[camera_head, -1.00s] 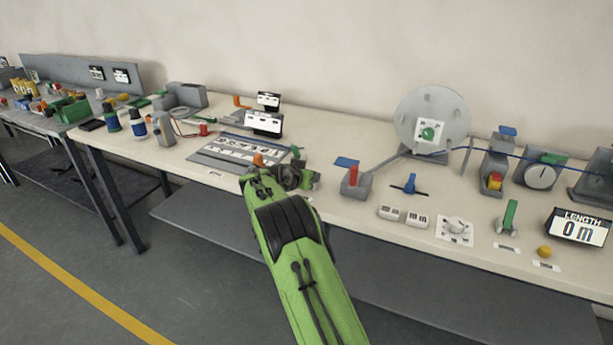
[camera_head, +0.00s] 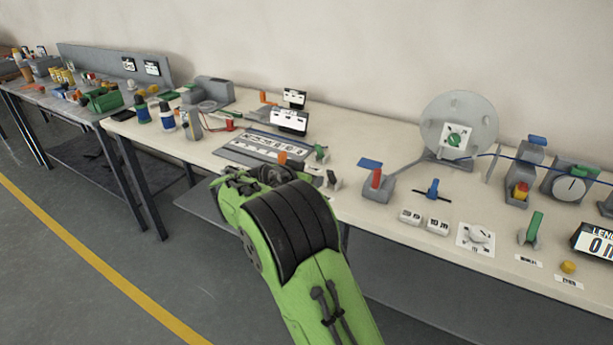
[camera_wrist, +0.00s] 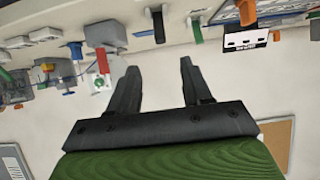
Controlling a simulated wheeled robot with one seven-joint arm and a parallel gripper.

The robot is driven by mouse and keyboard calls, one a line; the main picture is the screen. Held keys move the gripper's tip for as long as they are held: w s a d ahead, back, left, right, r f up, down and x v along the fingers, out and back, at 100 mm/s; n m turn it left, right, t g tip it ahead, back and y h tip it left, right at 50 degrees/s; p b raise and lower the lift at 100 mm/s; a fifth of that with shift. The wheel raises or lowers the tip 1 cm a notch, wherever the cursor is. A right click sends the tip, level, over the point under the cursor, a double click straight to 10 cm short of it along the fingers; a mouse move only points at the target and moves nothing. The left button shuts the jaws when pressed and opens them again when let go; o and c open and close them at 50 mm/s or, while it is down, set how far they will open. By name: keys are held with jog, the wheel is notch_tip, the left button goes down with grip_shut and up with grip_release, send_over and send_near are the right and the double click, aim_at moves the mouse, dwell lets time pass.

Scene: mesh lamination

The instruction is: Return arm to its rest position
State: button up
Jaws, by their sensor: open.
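My green arm (camera_head: 295,245) reaches up from the bottom of the head view, bent at a black-banded joint in front of the bench. The gripper end is folded behind that joint and mostly hidden in the head view. In the wrist view my gripper (camera_wrist: 160,90) shows two dark fingers spread well apart with nothing between them. The wrist camera sees the scene upside down, with the bench along the top and bare wall between and below the fingers.
The long cream bench (camera_head: 350,205) carries a round grey disc (camera_head: 457,125), a red-handled block (camera_head: 377,183), a slotted grey panel (camera_head: 262,147) and a length display (camera_head: 595,241). A second bench (camera_head: 60,98) stands at left. The grey floor (camera_head: 70,270) in front is clear.

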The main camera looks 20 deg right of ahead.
dwell(0.4)
jog(key=s+a+r+n+y+p, duration=0.25)
jog(key=s+r+y+p, duration=0.3)
jog(key=s+r, duration=0.8)
jog(key=s+a+n+g+y+p, duration=0.1)
jog(key=s+a+n+y+p, duration=0.1)
jog(key=s, duration=0.9)
jog(key=s+a+n+g+y+p, duration=0.1)
jog(key=s+a+n, duration=0.5)
jog(key=s, duration=0.6)
jog(key=y+p, duration=0.1)
jog(key=p, duration=0.1)
jog(key=shift+s+p, duration=0.25)
jog(key=shift+p, duration=0.15)
